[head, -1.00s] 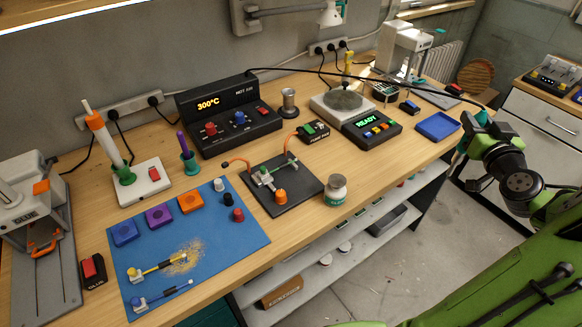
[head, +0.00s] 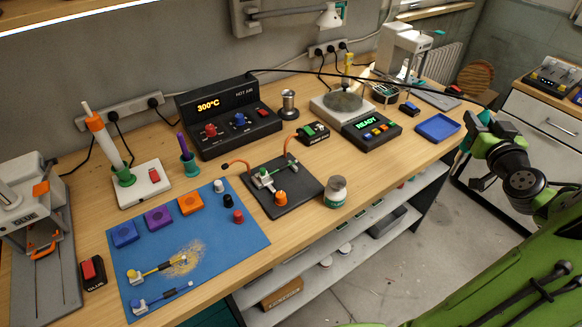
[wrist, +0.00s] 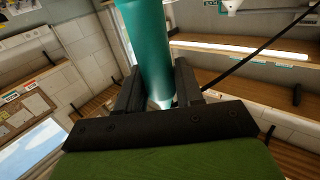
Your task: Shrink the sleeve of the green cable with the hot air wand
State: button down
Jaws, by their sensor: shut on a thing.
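My gripper (wrist: 160,95) is shut on the teal hot air wand (wrist: 148,45). In the head view my gripper is at the right, off the bench's front edge, with a bit of the teal wand (head: 462,138) showing beside it. The wand is far from the green cable. The hot air station (head: 262,135) reads 300°C, and a black hose runs from it towards my gripper.
A small jar (head: 335,193) stands right of the plate. A blue mat (head: 240,246) with blocks, caps and two other cables lies to the left. A round-plate device reading READY (head: 372,133) and a blue tray (head: 438,127) lie between the plate and my gripper.

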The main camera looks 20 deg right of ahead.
jog(key=shift+s+a+b, duration=0.2)
jog(key=shift+a+b, duration=0.5)
jog(key=shift+b, duration=0.1)
dwell(0.5)
jog(key=shift+w+d, duration=0.25)
jog(key=shift+d, duration=0.55)
jog(key=shift+s+a+b, duration=0.25)
jog(key=shift+a+b, duration=0.5)
jog(key=shift+a, duration=0.05)
dwell(0.4)
notch_tip(320, 180, up, 9)
jog(key=p, duration=0.5)
jog(key=shift+r, duration=0.1)
dwell(0.8)
